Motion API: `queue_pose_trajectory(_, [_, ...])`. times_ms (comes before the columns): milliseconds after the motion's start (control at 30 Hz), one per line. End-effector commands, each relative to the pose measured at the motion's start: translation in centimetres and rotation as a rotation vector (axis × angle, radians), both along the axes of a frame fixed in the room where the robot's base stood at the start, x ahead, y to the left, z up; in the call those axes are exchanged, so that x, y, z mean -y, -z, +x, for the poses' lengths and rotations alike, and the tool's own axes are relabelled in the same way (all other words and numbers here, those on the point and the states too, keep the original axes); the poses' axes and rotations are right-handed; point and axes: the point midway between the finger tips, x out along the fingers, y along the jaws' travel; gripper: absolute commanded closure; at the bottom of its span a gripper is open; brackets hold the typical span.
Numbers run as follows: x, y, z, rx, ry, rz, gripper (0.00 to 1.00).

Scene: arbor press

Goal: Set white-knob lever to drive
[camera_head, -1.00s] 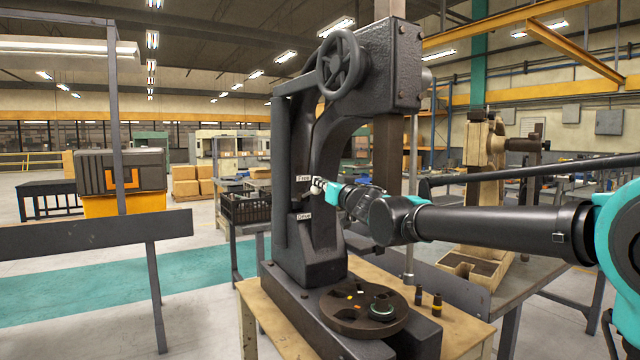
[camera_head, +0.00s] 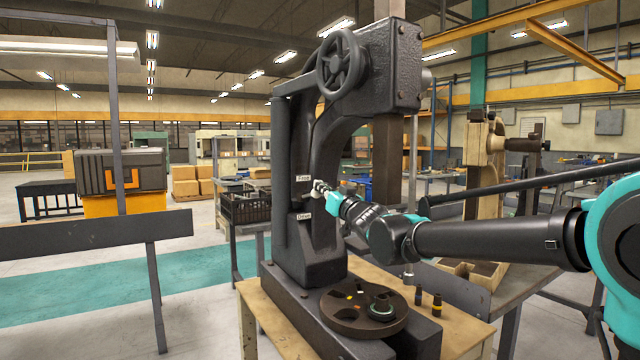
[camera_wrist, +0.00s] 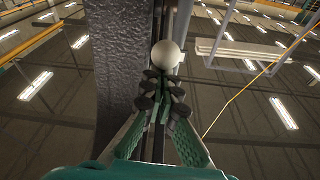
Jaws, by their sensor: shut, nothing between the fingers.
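The white knob (camera_wrist: 166,55) of the lever shows as a pale ball in the wrist view, just past my fingertips. My gripper (camera_wrist: 162,88) is shut with nothing between its fingers, its dark pads close together right at the knob. Whether they touch it I cannot tell. In the head view my gripper (camera_head: 319,188) is at the press column, beside and slightly below the upper "Free" label (camera_head: 303,178) and above the lower "Drive" label (camera_head: 304,216). There the knob is too small and too covered by the fingers to make out surely.
The dark arbor press (camera_head: 300,240) stands on a wooden-topped bench (camera_head: 262,315), with a handwheel (camera_head: 340,64) above and a round plate (camera_head: 345,318) at its base. Two small dark pegs (camera_head: 437,304) stand right of the plate. A beige press (camera_head: 478,150) is behind.

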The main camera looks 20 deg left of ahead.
Motion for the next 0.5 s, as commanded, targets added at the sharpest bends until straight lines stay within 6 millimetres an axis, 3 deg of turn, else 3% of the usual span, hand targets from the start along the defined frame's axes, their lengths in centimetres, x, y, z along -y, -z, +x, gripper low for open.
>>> queue_pose_trajectory(500, [0.6,3.8,-0.5,0.180,0.000,0.212,1.00])
